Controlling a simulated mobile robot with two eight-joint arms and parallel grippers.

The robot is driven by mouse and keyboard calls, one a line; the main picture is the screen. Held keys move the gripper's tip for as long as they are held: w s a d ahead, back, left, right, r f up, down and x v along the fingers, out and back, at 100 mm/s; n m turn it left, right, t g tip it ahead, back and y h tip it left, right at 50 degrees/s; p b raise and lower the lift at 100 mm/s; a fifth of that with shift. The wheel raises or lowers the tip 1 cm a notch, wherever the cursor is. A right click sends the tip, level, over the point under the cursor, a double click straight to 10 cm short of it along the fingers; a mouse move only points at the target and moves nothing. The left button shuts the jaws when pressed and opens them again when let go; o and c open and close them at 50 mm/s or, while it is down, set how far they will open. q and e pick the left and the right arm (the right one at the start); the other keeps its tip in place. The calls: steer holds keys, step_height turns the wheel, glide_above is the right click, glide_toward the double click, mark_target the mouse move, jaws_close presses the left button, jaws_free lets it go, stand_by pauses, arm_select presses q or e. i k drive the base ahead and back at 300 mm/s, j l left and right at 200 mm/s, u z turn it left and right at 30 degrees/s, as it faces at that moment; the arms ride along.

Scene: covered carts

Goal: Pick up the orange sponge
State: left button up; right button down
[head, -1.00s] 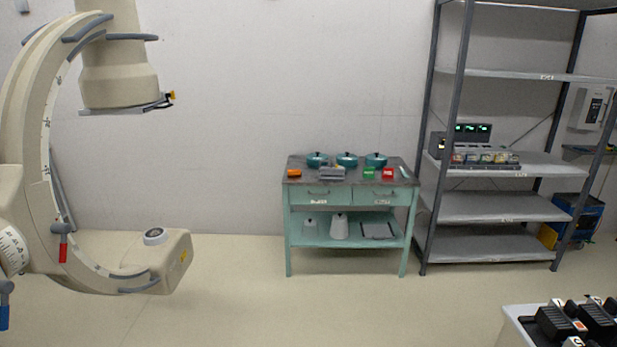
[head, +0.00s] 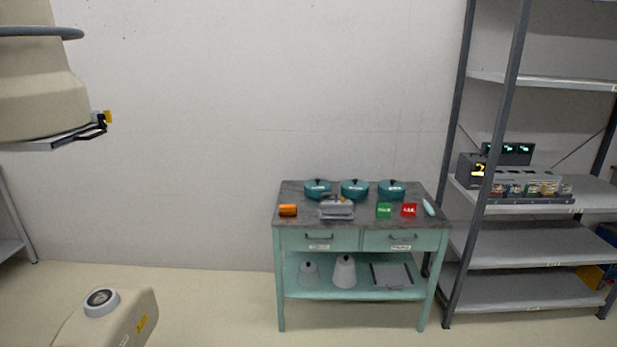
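The orange sponge (head: 288,210) is a small orange block. It lies at the left front part of the grey top of a teal cart (head: 319,240) by the wall. Just right of it stands a grey metal item (head: 337,209). Neither of my grippers shows in the head view, and the cart is still some distance ahead.
Three teal lidded pots (head: 355,190) stand along the cart's back. A grey shelf rack (head: 505,238) is right. Floor before the cart looks clear.

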mark_target(291, 210)
steer(key=i, duration=0.8)
steer(key=i+j, duration=0.15)
steer(key=i, duration=0.65)
steer(key=i+j+z, duration=0.7)
steer(key=i, duration=0.2)
steer(key=i+j+z, duration=0.35)
steer(key=j, duration=0.1)
